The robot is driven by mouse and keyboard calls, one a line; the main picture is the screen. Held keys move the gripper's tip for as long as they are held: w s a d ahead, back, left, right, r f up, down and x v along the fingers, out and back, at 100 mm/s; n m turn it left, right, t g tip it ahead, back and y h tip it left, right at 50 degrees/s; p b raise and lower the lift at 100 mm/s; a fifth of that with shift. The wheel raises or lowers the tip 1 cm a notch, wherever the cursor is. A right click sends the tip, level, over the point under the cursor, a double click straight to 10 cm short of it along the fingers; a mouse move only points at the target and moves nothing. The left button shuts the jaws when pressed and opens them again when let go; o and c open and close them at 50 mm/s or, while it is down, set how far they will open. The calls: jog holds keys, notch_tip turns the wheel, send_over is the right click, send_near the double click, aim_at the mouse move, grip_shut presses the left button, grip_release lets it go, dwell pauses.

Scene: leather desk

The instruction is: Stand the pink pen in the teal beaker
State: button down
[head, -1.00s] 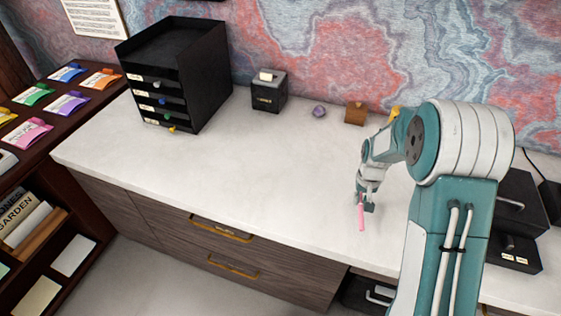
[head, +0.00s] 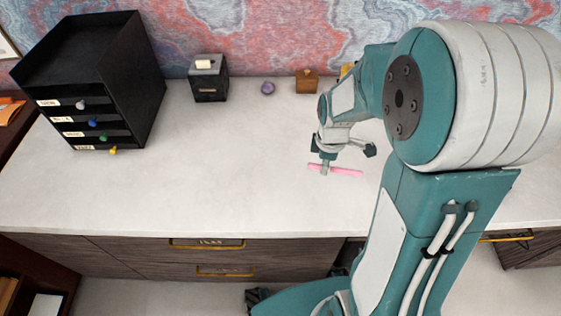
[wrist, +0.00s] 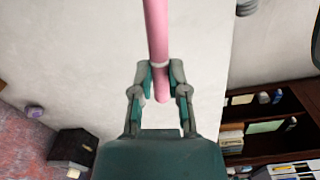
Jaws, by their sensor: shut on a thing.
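The pink pen (head: 346,171) is in my gripper (head: 325,168), above the pale desk top; in the head view it lies nearly level, running left to right. In the wrist view my gripper (wrist: 161,84) is shut on the pen (wrist: 157,30), which passes between both fingertips with a short end showing past them. I cannot tell the exact height of the pen over the desk. I see no teal beaker in either current view; my large teal and white arm hides the right part of the desk.
A black drawer unit (head: 130,85) with coloured knobs stands at the back left. Along the wall stand a dark box (head: 208,80), a small purple thing (head: 267,88) and a brown wooden block (head: 306,82). The desk top (head: 220,170) is clear in the middle and left.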

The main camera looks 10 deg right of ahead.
jog(key=s+n, duration=0.2)
send_over(289, 170)
jog(key=f, duration=0.8)
jog(key=shift+s+f, duration=0.2)
jog(key=shift+w+a+f, duration=0.1)
jog(key=shift+f, duration=0.15)
notch_tip(289, 170, down, 3)
jog(key=shift+w+f, duration=0.15)
jog(key=c, duration=1)
grip_release()
jog(key=shift+f, duration=0.1)
jog(key=shift+c, duration=0.2)
jog(key=o, duration=0.4)
